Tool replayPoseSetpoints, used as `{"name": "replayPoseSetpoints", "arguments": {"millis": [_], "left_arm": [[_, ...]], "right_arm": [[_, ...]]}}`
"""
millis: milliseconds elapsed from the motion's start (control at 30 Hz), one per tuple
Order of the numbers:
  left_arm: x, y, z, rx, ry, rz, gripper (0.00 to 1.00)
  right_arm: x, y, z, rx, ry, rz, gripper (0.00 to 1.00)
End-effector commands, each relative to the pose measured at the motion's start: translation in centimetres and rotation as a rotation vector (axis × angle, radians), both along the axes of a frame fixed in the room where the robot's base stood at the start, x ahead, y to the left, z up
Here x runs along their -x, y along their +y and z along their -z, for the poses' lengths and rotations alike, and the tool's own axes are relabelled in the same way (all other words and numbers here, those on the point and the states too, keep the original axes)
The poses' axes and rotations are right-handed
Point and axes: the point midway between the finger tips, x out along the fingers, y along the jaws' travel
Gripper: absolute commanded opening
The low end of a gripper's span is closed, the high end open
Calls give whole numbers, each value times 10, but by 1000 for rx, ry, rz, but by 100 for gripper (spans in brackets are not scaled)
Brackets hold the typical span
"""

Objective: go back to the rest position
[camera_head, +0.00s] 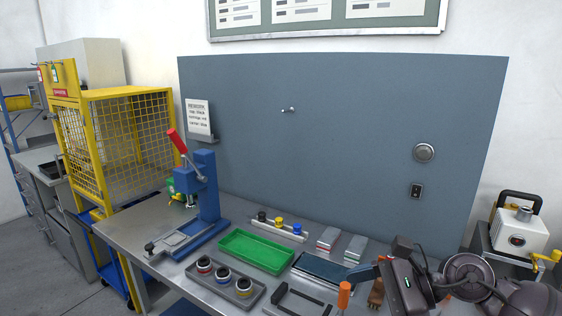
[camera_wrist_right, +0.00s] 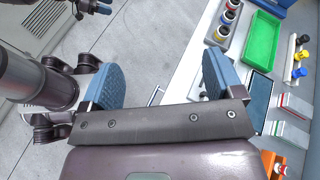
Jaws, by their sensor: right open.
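My right gripper (camera_wrist_right: 160,82) is open in the right wrist view, with its two blue fingers wide apart and nothing between them. Pale floor and the edge of the workbench show beyond the fingers. My left gripper does not show in the head view. A dark part with a blue tip at the top left of the right wrist view is too cut off to identify.
On the workbench are a blue lever press (camera_head: 207,198), a green tray (camera_head: 256,252), a grey tray (camera_head: 252,296) with three ringed parts, and a black-handled item (camera_head: 300,293). An orange-handled tool (camera_head: 344,294) lies close to my right arm. A yellow cage (camera_head: 130,143) stands at left.

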Motion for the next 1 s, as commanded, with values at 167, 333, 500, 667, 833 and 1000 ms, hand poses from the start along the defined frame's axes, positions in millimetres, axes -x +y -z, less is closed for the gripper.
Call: {"name": "replayPoseSetpoints", "arguments": {"millis": [167, 333, 500, 667, 833, 1000], "left_arm": [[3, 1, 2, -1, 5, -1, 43], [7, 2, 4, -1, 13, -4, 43], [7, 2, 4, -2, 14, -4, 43], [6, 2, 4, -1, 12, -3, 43], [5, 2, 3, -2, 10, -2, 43], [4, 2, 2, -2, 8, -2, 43]], "right_arm": [[7, 19, -30, -429, 215, 186, 86], [2, 8, -53, -819, 454, 381, 86], [-7, -25, -56, -1195, 716, 591, 86], [-10, -66, -37, -1538, 973, 804, 86], [0, -110, 5, -1887, 1240, 1048, 86], [30, -143, 62, -2219, 1492, 1321, 86]]}}
